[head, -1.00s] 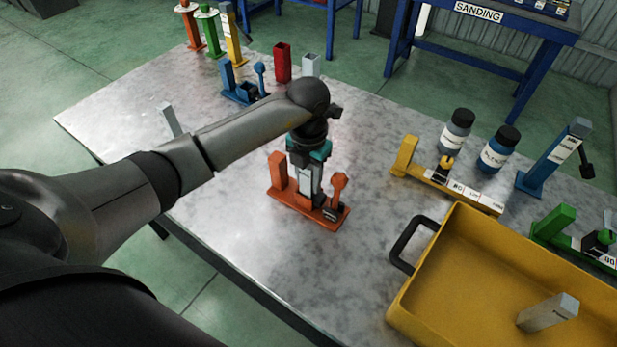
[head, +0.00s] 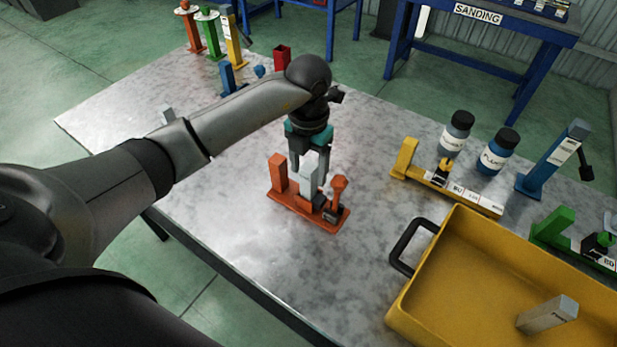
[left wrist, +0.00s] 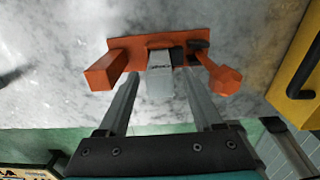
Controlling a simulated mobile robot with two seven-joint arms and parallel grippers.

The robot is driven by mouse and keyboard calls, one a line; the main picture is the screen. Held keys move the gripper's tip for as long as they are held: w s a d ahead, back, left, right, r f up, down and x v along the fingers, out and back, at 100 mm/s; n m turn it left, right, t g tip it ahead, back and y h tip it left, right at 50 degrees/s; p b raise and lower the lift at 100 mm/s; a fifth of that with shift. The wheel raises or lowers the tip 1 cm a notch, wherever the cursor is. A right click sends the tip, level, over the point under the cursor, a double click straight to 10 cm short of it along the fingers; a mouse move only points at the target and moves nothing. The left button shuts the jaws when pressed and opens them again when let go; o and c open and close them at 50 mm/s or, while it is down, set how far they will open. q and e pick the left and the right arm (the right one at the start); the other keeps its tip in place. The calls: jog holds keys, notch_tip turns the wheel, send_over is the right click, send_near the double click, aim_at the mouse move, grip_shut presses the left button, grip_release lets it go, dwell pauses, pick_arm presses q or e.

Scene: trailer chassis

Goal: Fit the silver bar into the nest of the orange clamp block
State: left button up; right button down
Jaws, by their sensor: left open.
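The silver bar (head: 308,182) stands upright in the orange clamp block (head: 318,222), between its square post and its lever with the round-topped knob. In the left wrist view the bar (left wrist: 160,86) rises from the middle of the orange block (left wrist: 104,72), with dark lettering near its base. My left gripper (head: 309,166) is open above the block, its fingers on either side of the bar's upper part with visible gaps in the left wrist view (left wrist: 160,78). The bar's foot is partly hidden, so its exact seating cannot be told. My right gripper is out of view.
A yellow bin (head: 440,265) with a grey bar (head: 547,314) inside stands at front right. A yellow clamp block (head: 430,185) and two bottles (head: 456,134) are to the right. Blue and red parts stand behind my arm. Bare metal table surrounds the orange block.

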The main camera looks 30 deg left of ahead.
pick_arm(q)
notch_tip(320, 180, up, 8)
jog(key=shift+f, duration=0.15)
dwell(0.6)
